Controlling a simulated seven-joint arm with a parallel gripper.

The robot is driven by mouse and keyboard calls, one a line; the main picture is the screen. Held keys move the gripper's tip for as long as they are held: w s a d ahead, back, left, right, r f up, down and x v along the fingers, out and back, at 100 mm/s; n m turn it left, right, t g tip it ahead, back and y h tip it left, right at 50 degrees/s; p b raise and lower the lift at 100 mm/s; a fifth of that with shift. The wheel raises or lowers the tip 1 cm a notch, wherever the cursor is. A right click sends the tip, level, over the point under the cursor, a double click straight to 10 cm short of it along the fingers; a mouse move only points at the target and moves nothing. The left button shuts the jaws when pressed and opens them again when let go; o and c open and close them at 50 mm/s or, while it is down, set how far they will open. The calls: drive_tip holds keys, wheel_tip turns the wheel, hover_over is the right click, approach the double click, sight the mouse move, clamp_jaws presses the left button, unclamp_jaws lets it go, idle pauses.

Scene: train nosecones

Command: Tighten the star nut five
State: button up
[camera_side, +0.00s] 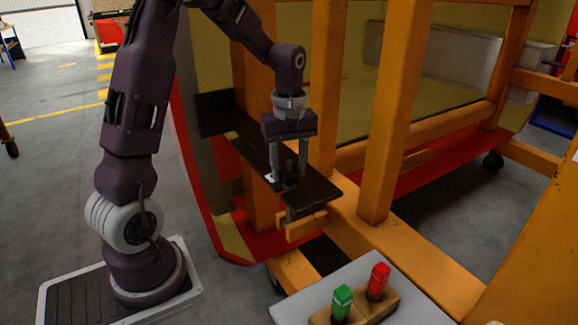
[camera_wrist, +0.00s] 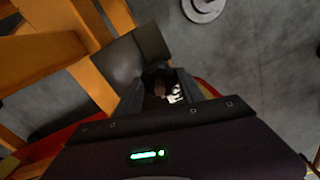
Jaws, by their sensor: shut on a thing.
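My gripper (camera_side: 286,180) points down at a dark flat bracket (camera_side: 318,190) on the orange frame. In the wrist view my gripper (camera_wrist: 160,92) has its two grey fingers close together around a small dark, brownish part, the star nut (camera_wrist: 160,88). The jaws are shut on it. A small whitish piece (camera_wrist: 175,95) shows beside the nut. In the side view the fingers mostly hide the nut, so its contact with the bracket and its thread cannot be made out. The bracket also shows as a grey plate in the wrist view (camera_wrist: 128,60).
An orange frame post (camera_side: 397,110) stands close to the right of my gripper. A grey table (camera_side: 405,312) at the front holds a green-topped piece (camera_side: 342,302) and a red-topped piece (camera_side: 378,282). Open grey floor (camera_side: 50,185) lies to the left.

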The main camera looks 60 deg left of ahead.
drive_tip(key=m, duration=0.4)
drive_tip(key=shift+m, duration=0.3)
drive_tip(key=m, duration=0.3)
drive_tip(key=shift+m, duration=0.3)
drive_tip(key=m, duration=1)
drive_tip(key=shift+m, duration=0.4)
drive_tip(key=m, duration=0.4)
drive_tip(key=shift+m, duration=0.3)
drive_tip(key=m, duration=0.3)
drive_tip(key=shift+m, duration=2.1)
